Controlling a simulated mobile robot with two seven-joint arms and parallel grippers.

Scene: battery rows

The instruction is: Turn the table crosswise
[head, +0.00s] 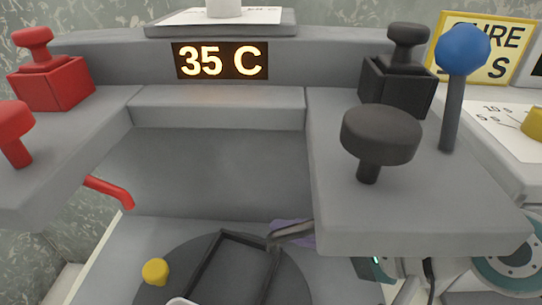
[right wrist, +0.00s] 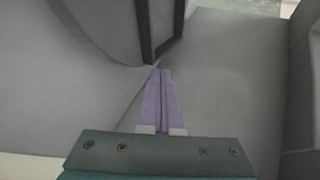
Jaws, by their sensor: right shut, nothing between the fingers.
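A round dark grey table (head: 205,263) lies low in the bay, cut off by the bottom of the head view. A dark rectangular frame (head: 243,238) lies on it, slanted in the picture. In the right wrist view a corner of the frame (right wrist: 146,35) shows just ahead of the fingertips. My right gripper (right wrist: 161,72) has its purple fingers shut with nothing between them, close to that corner; I cannot tell whether they touch it. In the head view its purple fingers (head: 303,237) are partly hidden. My left gripper is not in view.
A yellow knob (head: 155,271) stands at the table's left. A grey housing with a "35 C" display (head: 220,61) surrounds the bay. Red knobs and a red lever (head: 110,191) are on the left; black knobs (head: 381,135) and a blue-ball lever (head: 462,50) are on the right.

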